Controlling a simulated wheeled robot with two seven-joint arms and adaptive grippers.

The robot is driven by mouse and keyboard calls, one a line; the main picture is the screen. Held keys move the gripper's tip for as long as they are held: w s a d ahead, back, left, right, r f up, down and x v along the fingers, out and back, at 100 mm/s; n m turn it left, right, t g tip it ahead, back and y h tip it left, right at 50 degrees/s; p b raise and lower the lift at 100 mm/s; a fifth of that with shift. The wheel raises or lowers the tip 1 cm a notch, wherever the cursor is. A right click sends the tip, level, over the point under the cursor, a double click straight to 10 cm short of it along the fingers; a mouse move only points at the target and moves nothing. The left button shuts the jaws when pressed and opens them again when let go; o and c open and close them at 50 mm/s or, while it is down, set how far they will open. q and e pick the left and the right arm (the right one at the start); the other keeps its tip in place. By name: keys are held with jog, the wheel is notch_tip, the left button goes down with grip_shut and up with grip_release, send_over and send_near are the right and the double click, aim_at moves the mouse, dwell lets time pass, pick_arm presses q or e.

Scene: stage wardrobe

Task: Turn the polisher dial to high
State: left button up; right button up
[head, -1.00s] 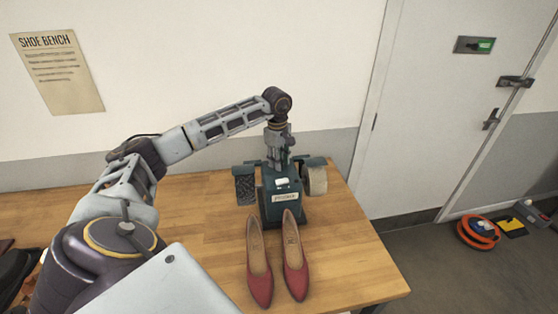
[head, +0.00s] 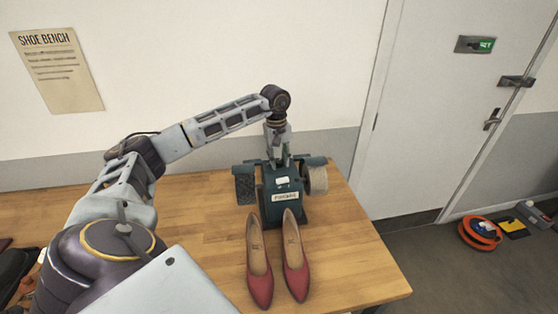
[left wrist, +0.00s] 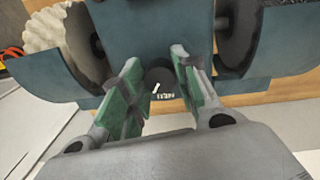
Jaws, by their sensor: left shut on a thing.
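The polisher (head: 284,203) is a dark teal machine on the wooden bench, with a dark brush wheel on its left and a pale buffing wheel on its right. My left gripper (head: 279,165) points down onto its top. In the left wrist view my left gripper (left wrist: 158,88) has its green-padded fingers either side of the dark round dial (left wrist: 160,78), shut on it. A short white mark shows on the dial, with small white lettering beside it that is too small to read. My right gripper is not in view.
A pair of red shoes (head: 293,275) stands on the bench (head: 345,245) in front of the polisher. A shoe bench notice (head: 57,70) hangs on the wall. A door (head: 430,110) is at right, with an orange cable reel (head: 480,234) on the floor.

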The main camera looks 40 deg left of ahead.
aim_at(277, 161)
pick_arm(q)
jog(key=m, duration=0.4)
jog(key=shift+m, duration=0.4)
jog(key=shift+a, duration=0.1)
dwell(0.3)
jog(key=o, duration=1)
jog(key=shift+r, duration=0.1)
notch_tip(277, 161, up, 12)
jog(key=shift+s+a, duration=0.2)
jog(key=shift+a, duration=0.05)
dwell(0.7)
